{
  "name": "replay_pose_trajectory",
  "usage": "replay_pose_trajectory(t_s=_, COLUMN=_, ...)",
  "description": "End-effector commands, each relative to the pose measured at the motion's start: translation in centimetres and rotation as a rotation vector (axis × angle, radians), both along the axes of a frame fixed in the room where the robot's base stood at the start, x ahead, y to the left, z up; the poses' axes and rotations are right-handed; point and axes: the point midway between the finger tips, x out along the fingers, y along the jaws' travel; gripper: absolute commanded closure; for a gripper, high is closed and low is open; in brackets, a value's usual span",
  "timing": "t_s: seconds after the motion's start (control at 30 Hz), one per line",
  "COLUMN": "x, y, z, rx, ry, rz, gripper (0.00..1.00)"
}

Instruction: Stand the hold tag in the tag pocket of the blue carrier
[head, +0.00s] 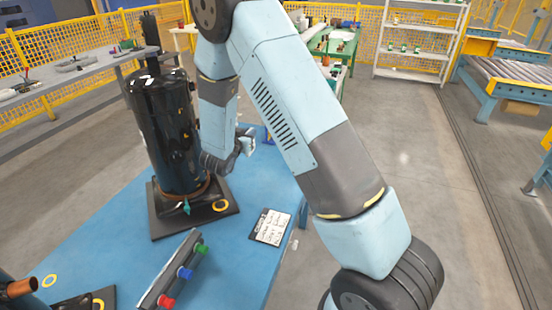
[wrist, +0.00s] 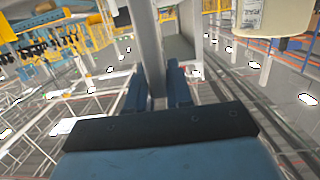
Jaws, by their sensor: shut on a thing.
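My gripper (head: 246,141) is beyond the compressor, near the far edge of the blue table, partly hidden by my arm. In the wrist view its two blue fingers (wrist: 157,92) are closed on a pale grey, flat-looking thing (wrist: 148,45) that runs up out of the picture. It may be the hold tag, but its face and any writing do not show. No tag pocket can be made out.
A tall black compressor (head: 166,130) stands on a black base (head: 160,227) on the blue table (head: 110,240). A handwritten card (head: 270,228) lies at the table's right edge. A bar with green, blue and red caps (head: 165,275) is at the front. Shelves (head: 418,48) stand behind.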

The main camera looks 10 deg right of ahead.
Motion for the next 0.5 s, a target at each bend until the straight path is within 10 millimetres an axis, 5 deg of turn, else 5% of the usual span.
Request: replay_pose_trajectory(t_s=0.5, x=5.2, y=-8.2, z=-5.5, rx=-0.002, ry=0.004, rz=-0.003, gripper=1.0)
